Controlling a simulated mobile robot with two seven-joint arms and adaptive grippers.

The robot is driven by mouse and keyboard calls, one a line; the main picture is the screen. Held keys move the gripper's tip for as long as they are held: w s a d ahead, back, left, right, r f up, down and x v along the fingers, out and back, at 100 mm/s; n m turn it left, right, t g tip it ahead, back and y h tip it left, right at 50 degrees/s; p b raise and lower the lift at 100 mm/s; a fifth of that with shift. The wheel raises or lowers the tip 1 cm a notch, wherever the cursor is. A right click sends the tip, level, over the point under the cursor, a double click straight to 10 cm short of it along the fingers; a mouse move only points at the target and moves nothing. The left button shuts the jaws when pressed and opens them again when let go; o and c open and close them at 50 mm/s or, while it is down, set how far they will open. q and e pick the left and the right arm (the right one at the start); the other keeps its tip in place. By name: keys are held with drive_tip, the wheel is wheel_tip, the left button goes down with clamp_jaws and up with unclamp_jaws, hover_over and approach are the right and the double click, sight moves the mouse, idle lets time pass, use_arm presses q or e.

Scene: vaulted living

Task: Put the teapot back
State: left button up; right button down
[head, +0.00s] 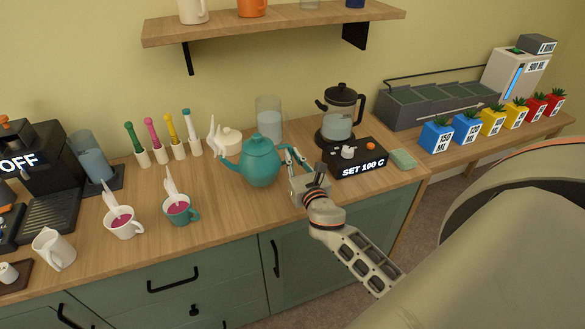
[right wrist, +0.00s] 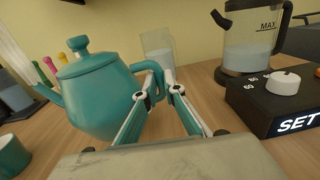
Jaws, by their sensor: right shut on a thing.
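The teal teapot (head: 259,162) is upright at the middle of the counter, lid on, spout to the left. It fills the left of the right wrist view (right wrist: 100,98). My right gripper (head: 290,163) comes from the teapot's right and is shut on its handle; in the right wrist view, the fingertips (right wrist: 163,84) close around the handle. I cannot tell whether the teapot's base touches the counter. A white pot (head: 230,137) stands behind it, with a white wisp at its left. My left gripper is not in view.
A black kettle base (head: 360,169) marked SET 100 C and a glass kettle (head: 341,105) stand right of the gripper. A glass jar (head: 268,118) stands behind the teapot. A teal cup (head: 181,214) and white cup (head: 122,227) stand left. The counter before the teapot is clear.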

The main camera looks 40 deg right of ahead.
wheel_tip(320, 180, down, 3)
drive_tip(key=shift+f+b, duration=0.15)
drive_tip(key=shift+b, duration=0.8)
drive_tip(key=shift+f, duration=0.25)
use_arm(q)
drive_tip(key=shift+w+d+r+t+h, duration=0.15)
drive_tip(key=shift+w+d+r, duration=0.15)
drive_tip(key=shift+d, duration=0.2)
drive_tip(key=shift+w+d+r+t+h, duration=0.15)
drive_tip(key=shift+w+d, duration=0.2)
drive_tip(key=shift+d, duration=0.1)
use_arm(e)
drive_tip(key=shift+r, duration=0.1)
drive_tip(key=shift+f, duration=0.2)
drive_tip(key=c, duration=2.2)
unclamp_jaws()
drive_tip(key=shift+f, duration=0.15)
drive_tip(key=shift+c, duration=0.2)
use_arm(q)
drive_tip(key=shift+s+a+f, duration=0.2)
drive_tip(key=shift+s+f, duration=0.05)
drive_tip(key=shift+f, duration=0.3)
use_arm(e)
drive_tip(key=shift+o, duration=0.5)
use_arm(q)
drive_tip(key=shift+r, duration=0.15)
